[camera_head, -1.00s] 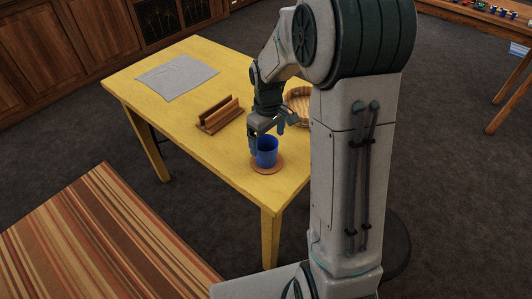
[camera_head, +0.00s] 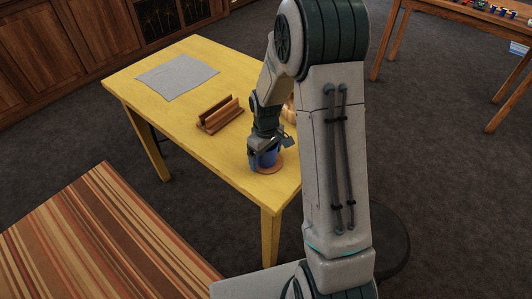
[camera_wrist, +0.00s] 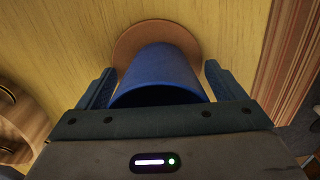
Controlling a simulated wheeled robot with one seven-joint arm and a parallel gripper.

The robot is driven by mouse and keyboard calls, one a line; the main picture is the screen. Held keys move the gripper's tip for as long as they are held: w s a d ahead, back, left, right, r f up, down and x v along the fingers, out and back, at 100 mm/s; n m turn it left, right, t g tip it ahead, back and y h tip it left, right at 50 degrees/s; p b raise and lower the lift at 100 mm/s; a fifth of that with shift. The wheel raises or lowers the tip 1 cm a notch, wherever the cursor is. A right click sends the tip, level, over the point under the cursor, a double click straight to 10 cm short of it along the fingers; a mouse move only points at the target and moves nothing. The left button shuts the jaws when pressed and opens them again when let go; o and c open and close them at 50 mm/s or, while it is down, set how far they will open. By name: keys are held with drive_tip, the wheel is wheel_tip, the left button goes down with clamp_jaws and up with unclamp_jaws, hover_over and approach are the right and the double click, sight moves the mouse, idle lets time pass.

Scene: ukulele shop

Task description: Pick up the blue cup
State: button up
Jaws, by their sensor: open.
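The blue cup (camera_head: 267,160) stands upright on a round brown coaster (camera_head: 271,168) near the front end of the yellow table. My gripper (camera_head: 266,153) is down over the cup and hides part of it in the head view. In the wrist view, the cup (camera_wrist: 160,75) lies between the two open fingers of my gripper (camera_wrist: 156,85). A gap shows on each side, so the fingers do not appear to press on the cup. The coaster (camera_wrist: 158,30) shows behind the cup.
A wooden rack (camera_head: 220,114) stands on the yellow table (camera_head: 190,130), with a grey cloth (camera_head: 177,76) farther back. A basket (camera_head: 289,110) is mostly hidden behind my arm; it also shows at the wrist view's left (camera_wrist: 15,120). A striped surface (camera_head: 90,240) is at front left.

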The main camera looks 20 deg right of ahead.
drive_tip(key=c, duration=1.1)
drive_tip(key=shift+o, duration=0.2)
